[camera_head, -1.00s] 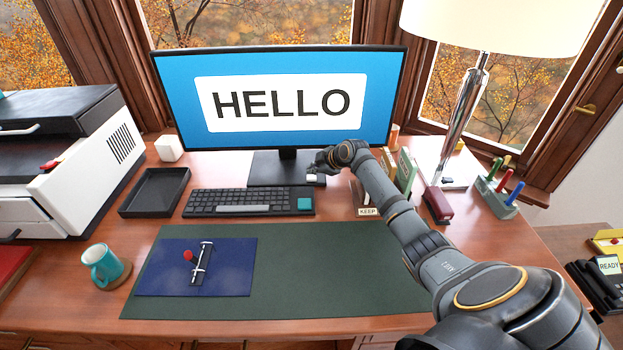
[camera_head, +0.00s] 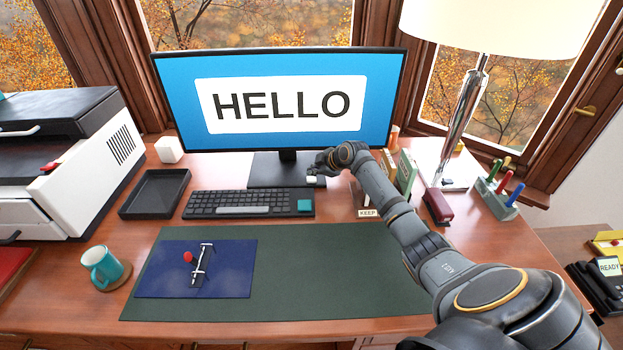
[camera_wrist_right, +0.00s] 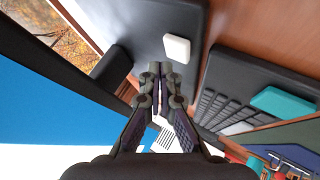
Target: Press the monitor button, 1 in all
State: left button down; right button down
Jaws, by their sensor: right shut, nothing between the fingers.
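The monitor (camera_head: 285,98) stands at the back of the desk, its blue screen lit with a white panel reading HELLO. A small pale square button (camera_head: 316,181) sits by the right end of the dark monitor base (camera_head: 275,172). In the right wrist view the button (camera_wrist_right: 177,48) lies just beyond the fingertips, with a visible gap in the picture. My right gripper (camera_head: 318,166) is beside the base, above the button, shut and empty; its closed fingers also show in the wrist view (camera_wrist_right: 158,72). Contact with the button cannot be told. My left gripper is not in view.
A keyboard (camera_head: 250,203) with a teal key block lies in front of the base. A KEEP sign (camera_head: 368,212), books (camera_head: 405,170) and a lamp (camera_head: 465,115) stand to the right. A black tray (camera_head: 155,192) is at left.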

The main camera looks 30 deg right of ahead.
aim_at(313, 180)
jog(key=shift+f, duration=0.1)
jog(key=shift+f+b, duration=0.3)
jog(key=shift+f, duration=0.1)
jog(key=shift+f+b, duration=0.3)
jog(key=shift+f, duration=0.15)
dwell(0.5)
dwell(0.4)
jog(key=shift+r+p, duration=0.75)
jog(key=shift+r, duration=0.1)
notch_tip(313, 180, up, 5)
jog(key=p, duration=0.4)
dwell(0.6)
